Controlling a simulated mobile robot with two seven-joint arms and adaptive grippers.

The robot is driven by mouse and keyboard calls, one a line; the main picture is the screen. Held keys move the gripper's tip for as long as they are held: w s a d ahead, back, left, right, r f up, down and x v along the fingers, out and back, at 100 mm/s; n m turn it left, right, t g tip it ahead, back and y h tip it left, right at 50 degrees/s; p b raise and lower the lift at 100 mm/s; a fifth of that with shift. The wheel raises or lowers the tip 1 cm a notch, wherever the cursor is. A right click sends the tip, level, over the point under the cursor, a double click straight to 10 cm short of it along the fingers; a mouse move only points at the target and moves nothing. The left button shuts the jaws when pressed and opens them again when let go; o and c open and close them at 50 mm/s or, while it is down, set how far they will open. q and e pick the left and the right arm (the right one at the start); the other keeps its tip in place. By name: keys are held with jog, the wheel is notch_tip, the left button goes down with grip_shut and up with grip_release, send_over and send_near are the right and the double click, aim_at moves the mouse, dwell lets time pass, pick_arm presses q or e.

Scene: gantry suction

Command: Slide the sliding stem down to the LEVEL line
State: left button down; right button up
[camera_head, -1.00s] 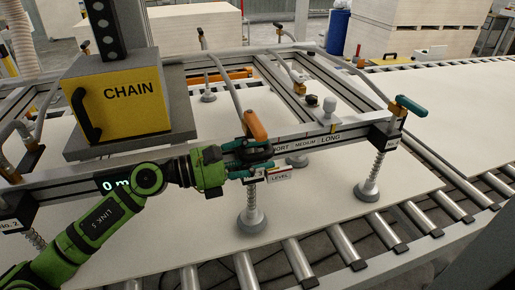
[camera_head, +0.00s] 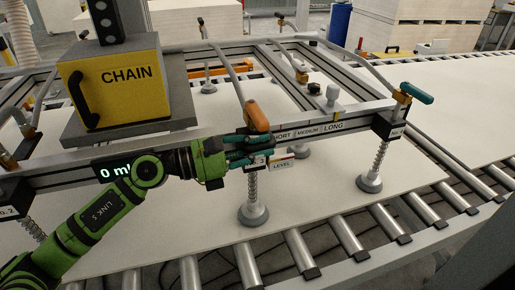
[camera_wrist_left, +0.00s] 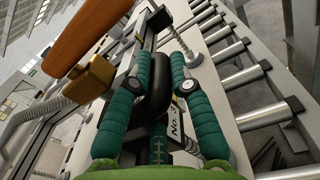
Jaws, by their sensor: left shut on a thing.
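The sliding stem (camera_head: 253,184) at the No. 3 holder hangs below the gantry beam, with a spring and a grey suction cup (camera_head: 252,214) at its foot. The LEVEL label (camera_head: 282,166) is just right of it, with a red and yellow marking above. My left gripper (camera_head: 268,150), with teal fingers, is at the top of this stem. In the left wrist view the left gripper (camera_wrist_left: 159,62) is shut on a black loop handle (camera_wrist_left: 155,88) above the No. 3 tag (camera_wrist_left: 176,129). The fingers hide the stem's top. My right gripper is out of view.
An orange-ended lever (camera_head: 256,117) stands just above my gripper. The beam (camera_head: 350,123) carries SHORT, MEDIUM and LONG marks. A yellow CHAIN box (camera_head: 120,88) is at left, and another suction cup (camera_head: 369,183) at right. A pale board (camera_head: 170,230) lies on rollers below.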

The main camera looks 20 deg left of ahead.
pick_arm(q)
jog(key=shift+s+d+f, duration=0.1)
jog(key=shift+d+f, duration=0.05)
jog(key=shift+f, duration=0.15)
jog(key=c, duration=1.2)
grip_release()
jog(key=shift+o, duration=0.2)
jog(key=shift+s, duration=0.15)
jog(key=shift+f, duration=0.1)
